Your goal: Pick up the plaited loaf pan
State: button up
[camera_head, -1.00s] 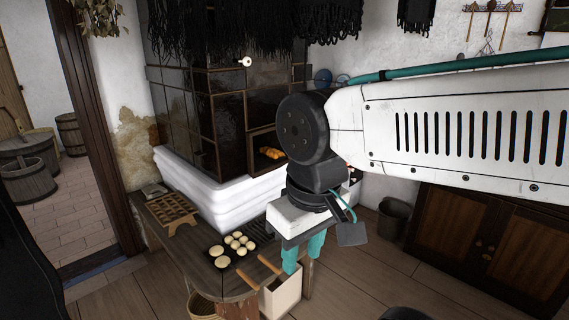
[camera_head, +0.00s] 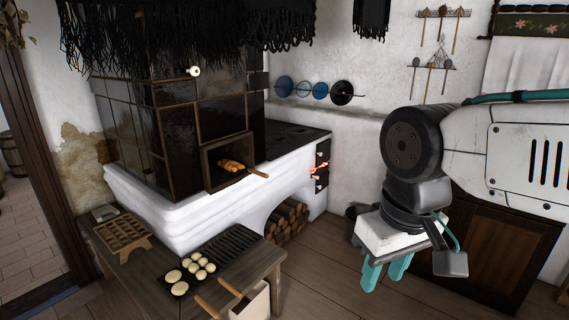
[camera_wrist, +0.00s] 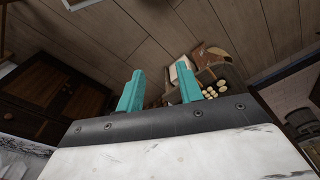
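The plaited loaf pan shows in the head view as a golden plaited loaf (camera_head: 230,165) with a wooden handle (camera_head: 257,173) pointing out to the right. It sits in the dark square opening of the tiled stove (camera_head: 213,177). The pan's body under the loaf is hard to make out. My gripper (camera_head: 383,284) hangs to the right of the stove, over the floor, well apart from the pan. Its two teal fingers point down. In the wrist view the fingers (camera_wrist: 159,72) stand apart with nothing between them. The loaf does not show in the wrist view.
A wooden bench (camera_head: 145,280) in front of the stove bears a dark pan of pale dough rounds (camera_head: 190,275), a wooden rack (camera_head: 122,236) and a dark grate (camera_head: 228,243). Floor (camera_head: 330,285) right of the bench is clear.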

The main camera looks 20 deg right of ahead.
aim_at(232, 168)
jog(key=z, duration=0.2)
jog(key=i, duration=1.5)
jog(key=u, duration=0.05)
